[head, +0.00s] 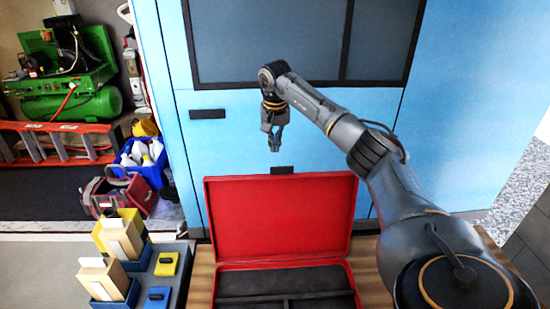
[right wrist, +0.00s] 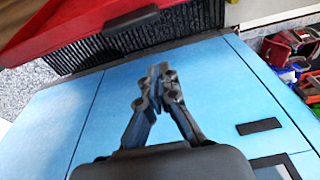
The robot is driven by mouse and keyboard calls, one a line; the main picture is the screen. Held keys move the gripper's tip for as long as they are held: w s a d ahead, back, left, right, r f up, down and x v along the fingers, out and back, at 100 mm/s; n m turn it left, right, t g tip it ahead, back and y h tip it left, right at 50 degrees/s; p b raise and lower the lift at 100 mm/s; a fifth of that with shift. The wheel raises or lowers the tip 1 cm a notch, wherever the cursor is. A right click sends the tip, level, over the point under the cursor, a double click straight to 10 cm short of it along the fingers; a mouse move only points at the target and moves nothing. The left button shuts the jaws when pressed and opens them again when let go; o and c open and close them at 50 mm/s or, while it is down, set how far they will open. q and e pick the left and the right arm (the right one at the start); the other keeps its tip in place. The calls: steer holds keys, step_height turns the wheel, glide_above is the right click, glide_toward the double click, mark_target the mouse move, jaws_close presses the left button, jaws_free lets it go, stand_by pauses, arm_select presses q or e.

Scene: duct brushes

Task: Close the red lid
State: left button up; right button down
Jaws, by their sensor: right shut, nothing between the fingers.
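The red lid (head: 281,216) stands upright and open at the back of the red case in the head view. The case's dark-lined base (head: 285,283) lies open on the wooden table below it. In the right wrist view the red lid (right wrist: 60,25) shows in part at the top left. My right gripper (head: 275,149) is shut and empty, pointing down above the lid's top edge in the head view, apart from it. Its closed fingers also show in the right wrist view (right wrist: 157,72). My left gripper is not in view.
A wooden table (head: 201,277) carries the case. At the left, a grey board (head: 172,291) holds yellow and blue boxes (head: 118,238) with brushes or blocks. A blue cabinet (head: 460,110) stands behind. A green compressor (head: 70,80) and red ladder (head: 60,142) are farther left.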

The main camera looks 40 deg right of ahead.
steer(key=s+a+f+p, duration=0.2)
steer(key=f, duration=0.1)
steer(key=shift+s+a+f, duration=0.1)
steer(key=shift+s+f, duration=0.15)
stand_by(0.4)
